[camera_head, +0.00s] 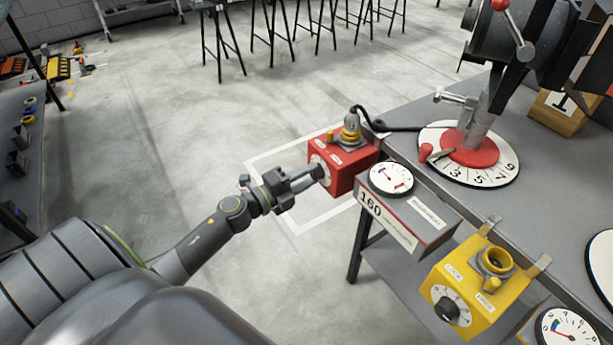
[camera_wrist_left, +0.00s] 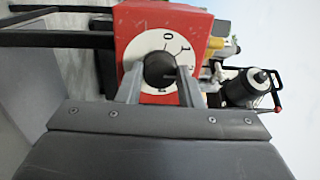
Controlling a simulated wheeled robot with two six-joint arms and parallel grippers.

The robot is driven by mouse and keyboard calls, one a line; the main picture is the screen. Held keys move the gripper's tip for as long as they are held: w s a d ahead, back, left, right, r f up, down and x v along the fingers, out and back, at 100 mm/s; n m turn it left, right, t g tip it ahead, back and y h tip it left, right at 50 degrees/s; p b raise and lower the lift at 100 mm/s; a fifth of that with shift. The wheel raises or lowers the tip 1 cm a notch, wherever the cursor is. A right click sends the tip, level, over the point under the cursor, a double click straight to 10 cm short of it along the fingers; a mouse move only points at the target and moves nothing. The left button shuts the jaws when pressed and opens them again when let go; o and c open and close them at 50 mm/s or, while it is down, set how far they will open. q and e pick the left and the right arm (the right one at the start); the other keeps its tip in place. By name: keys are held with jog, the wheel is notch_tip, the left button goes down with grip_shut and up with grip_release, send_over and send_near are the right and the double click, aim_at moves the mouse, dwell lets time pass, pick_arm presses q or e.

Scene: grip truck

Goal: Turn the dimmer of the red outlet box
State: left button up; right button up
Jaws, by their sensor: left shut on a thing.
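The red outlet box (camera_head: 351,160) hangs at the left edge of the grey table in the head view, with a plug and black cable on top. Its front face carries a white dial with a black dimmer knob, which shows clearly in the left wrist view (camera_wrist_left: 160,69). The numbers 0 and 1 are readable on the dial (camera_wrist_left: 172,45). My left gripper (camera_head: 318,173) is at the dial face. In the wrist view its two fingers (camera_wrist_left: 160,85) stand on either side of the knob, shut on it. My right gripper is not in view.
A yellow outlet box (camera_head: 462,291) and a grey meter box marked 160 (camera_head: 405,222) hang on the same table edge. A stage lamp (camera_head: 520,40) stands on a round numbered dial (camera_head: 480,178) on the table (camera_head: 405,150).

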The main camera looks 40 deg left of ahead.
pick_arm(q)
jog(key=o, duration=1)
jog(key=shift+c, duration=0.2)
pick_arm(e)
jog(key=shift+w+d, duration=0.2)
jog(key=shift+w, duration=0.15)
pick_arm(q)
jog(key=shift+s, duration=0.1)
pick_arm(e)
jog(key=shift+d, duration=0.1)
